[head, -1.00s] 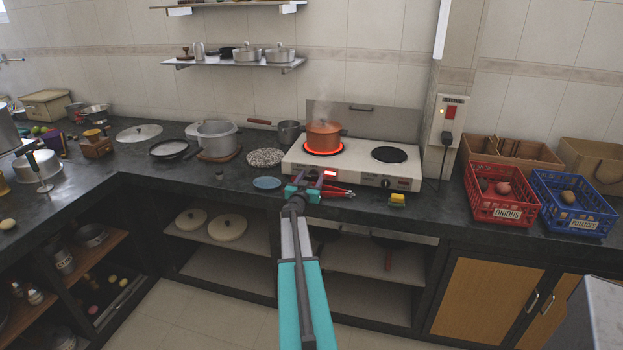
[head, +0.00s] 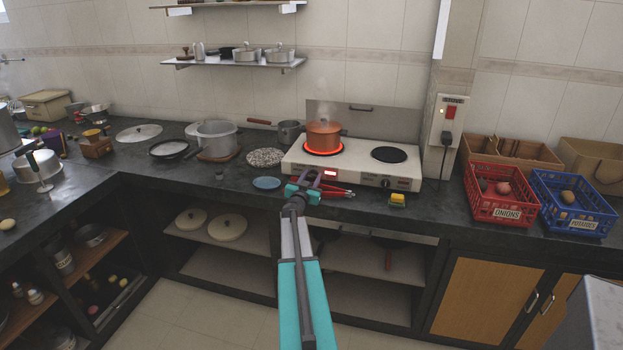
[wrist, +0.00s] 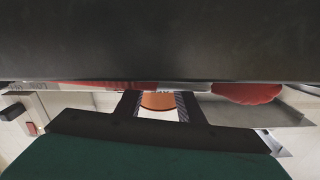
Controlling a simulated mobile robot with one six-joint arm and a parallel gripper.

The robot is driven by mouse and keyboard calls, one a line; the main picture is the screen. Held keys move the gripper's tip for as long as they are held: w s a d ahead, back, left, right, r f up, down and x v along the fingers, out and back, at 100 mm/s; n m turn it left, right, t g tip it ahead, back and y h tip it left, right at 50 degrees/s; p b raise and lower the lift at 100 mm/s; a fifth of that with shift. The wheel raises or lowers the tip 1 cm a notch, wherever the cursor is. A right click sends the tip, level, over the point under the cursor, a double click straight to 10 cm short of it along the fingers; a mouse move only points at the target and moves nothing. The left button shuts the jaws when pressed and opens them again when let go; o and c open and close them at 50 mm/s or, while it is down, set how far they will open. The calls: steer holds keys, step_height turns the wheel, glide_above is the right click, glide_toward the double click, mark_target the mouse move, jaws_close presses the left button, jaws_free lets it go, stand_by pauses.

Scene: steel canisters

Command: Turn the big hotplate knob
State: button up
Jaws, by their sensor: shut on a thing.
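The white hotplate (head: 345,172) stands on the dark counter. Its left, big burner (head: 308,151) glows red under an orange pot (head: 323,134). My gripper (head: 312,178) is at the left part of the hotplate's front panel, beside a lit red display (head: 330,173). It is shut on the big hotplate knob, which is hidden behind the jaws. In the wrist view my two fingers (wrist: 157,106) stand with a gap between them, and the orange pot (wrist: 158,101) shows beyond. A smaller dark knob (head: 386,183) shows at the right of the panel.
A red-handled item (head: 337,192) lies close right of my gripper, and a yellow sponge (head: 397,199) lies farther right. A blue dish (head: 266,183) lies to the left. Red (head: 500,205) and blue (head: 572,212) crates stand at the right.

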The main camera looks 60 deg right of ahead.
steer(key=o, duration=1.1)
steer(key=shift+c, duration=0.2)
steer(key=shift+a, duration=0.1)
steer(key=v, duration=1.3)
steer(key=shift+a+b, duration=0.3)
steer(key=shift+b, duration=0.15)
steer(key=shift+s, duration=0.1)
